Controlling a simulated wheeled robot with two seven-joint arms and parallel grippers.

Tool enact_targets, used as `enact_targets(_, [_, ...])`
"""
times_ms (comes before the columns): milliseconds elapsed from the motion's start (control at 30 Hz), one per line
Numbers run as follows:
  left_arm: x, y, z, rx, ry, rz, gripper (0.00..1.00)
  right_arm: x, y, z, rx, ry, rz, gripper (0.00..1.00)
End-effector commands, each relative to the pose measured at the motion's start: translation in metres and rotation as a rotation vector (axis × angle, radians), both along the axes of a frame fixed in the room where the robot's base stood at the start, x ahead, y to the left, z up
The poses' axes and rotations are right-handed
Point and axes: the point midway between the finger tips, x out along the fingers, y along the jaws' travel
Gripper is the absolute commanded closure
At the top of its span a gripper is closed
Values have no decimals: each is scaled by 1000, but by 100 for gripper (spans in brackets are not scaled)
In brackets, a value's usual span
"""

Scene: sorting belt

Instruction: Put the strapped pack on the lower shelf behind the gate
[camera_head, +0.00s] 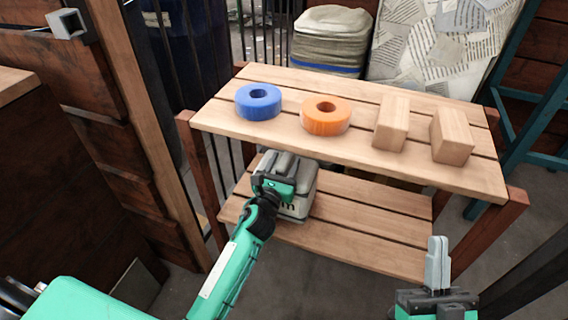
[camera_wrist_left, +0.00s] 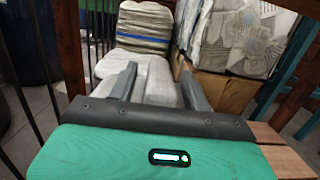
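The strapped pack (camera_head: 300,205), pale grey-white with dark lettering, is at the lower shelf (camera_head: 350,221), under the upper boards' front edge. My left gripper (camera_head: 280,178) is at its upper left side and hides part of it. In the left wrist view, the gripper's two grey fingers (camera_wrist_left: 158,80) stand apart with a pale part of the pack (camera_wrist_left: 160,92) between them. I cannot tell whether both fingers press on it. My right gripper (camera_head: 437,262) is at the lower right, away from the pack, with its fingers together and nothing between them. Dark vertical bars (camera_head: 178,66) stand left of the rack.
The upper shelf (camera_head: 270,140) holds a blue ring (camera_head: 258,110), an orange ring (camera_head: 325,122) and two wooden blocks (camera_head: 391,132) (camera_head: 453,143). A wooden post (camera_head: 122,75) stands at left. The lower shelf's right half is clear. Stacked sacks (camera_head: 330,42) stand behind.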

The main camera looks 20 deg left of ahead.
Motion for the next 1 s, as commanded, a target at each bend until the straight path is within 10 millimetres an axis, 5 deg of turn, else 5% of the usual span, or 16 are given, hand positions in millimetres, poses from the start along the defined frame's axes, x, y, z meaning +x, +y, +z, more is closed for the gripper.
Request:
enact_targets(200, [-2,0,2,1,1,0,51,3,2,-4,-8,32,3,100])
enact_targets(700, [-86,3,-12,-1,2,1,51,4,5,-17,-21,98,12,100])
enact_targets(1000, [-115,4,-16,0,1,1,51,1,3,-10,-10,49,7,100])
